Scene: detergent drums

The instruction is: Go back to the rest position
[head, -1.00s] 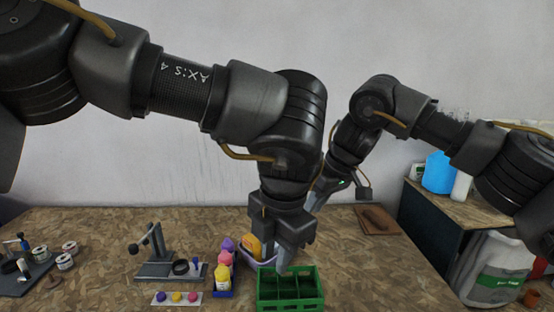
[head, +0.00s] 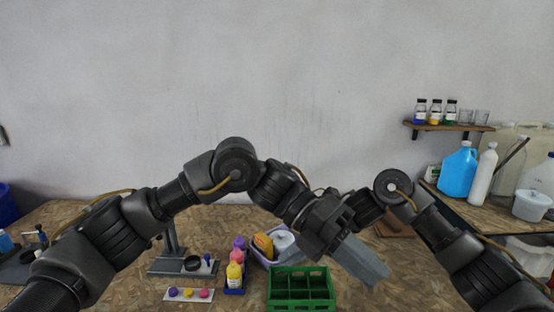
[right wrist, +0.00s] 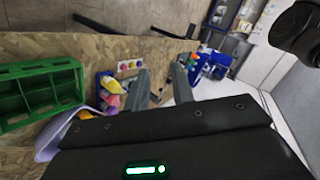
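My left gripper (head: 368,264) points down and to the right in the head view, above and to the right of the green crate (head: 302,271). Its grey fingers overlap into one slab, so their gap cannot be judged; no held object shows.
Purple, pink and yellow bottles (head: 235,275) stand in a blue holder left of the crate. A lilac basin (head: 262,256) holds an orange bottle. A stand (head: 172,245) is further left. A blue jug (head: 459,172) and white bottle (head: 483,174) stand on the right bench.

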